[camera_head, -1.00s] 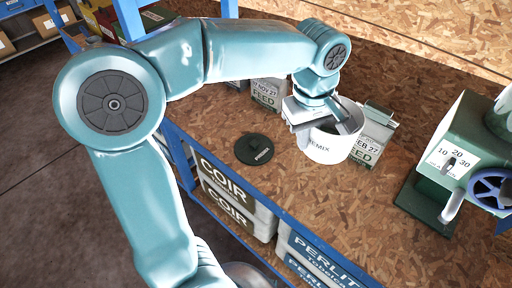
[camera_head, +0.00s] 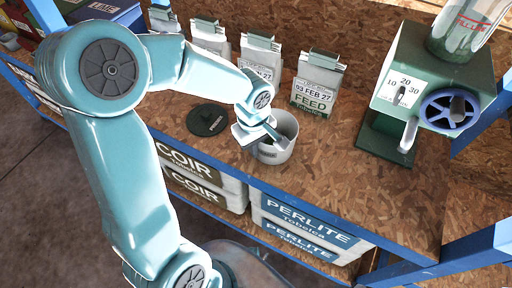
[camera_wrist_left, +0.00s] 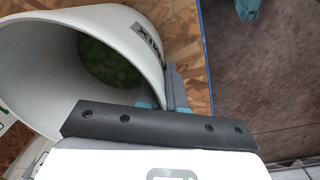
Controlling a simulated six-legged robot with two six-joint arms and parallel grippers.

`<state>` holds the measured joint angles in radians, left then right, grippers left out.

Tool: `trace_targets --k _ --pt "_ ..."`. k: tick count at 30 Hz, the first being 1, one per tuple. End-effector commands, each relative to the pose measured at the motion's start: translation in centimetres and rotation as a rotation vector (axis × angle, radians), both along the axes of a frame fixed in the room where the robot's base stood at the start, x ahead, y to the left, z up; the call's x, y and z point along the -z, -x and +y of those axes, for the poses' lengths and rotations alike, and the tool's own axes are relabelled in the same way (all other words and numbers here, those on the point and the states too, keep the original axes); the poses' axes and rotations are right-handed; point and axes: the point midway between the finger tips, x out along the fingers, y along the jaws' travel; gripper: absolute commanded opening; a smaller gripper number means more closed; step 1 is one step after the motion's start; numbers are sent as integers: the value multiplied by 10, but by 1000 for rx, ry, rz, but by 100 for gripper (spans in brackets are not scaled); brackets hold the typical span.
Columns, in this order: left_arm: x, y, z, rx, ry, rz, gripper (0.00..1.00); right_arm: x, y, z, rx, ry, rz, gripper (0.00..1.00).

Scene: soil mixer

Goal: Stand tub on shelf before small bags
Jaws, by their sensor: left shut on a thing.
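The white tub (camera_head: 268,154) is upright at the shelf board (camera_head: 335,160), near its front edge. Its base looks at board level, but I cannot tell if it bears on the board. My left gripper (camera_head: 275,136) is shut on the tub's rim. In the left wrist view the tub (camera_wrist_left: 35,60) shows its open mouth with green contents, and the gripper (camera_wrist_left: 165,98) has the wall between its fingers. Small feed bags stand behind: one (camera_head: 318,85) behind and right of the tub, others (camera_head: 260,55) (camera_head: 209,36) further left. My right gripper is not in view.
A dark round lid (camera_head: 207,119) lies left of the tub. A green machine with a blue handwheel (camera_head: 449,110) stands to the right. Bare board lies between tub and machine. Coir bags (camera_head: 190,160) and perlite bags (camera_head: 308,220) fill the lower shelf.

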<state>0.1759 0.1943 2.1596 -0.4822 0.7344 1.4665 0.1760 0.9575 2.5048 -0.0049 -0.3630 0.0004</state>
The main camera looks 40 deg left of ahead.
Motion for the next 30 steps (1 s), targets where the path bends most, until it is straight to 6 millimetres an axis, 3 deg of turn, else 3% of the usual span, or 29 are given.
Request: trace_targets --k 11,14,15,24,30 --pt "5 0 0 0 0 -2 0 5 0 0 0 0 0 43" --pt "4 0 0 0 0 -2 30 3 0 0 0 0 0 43" --pt "4 0 0 0 0 -2 33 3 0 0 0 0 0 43" --pt "1 0 0 0 0 -2 33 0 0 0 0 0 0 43" --pt "-31 0 1 -1 -2 -9 33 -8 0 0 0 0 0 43"
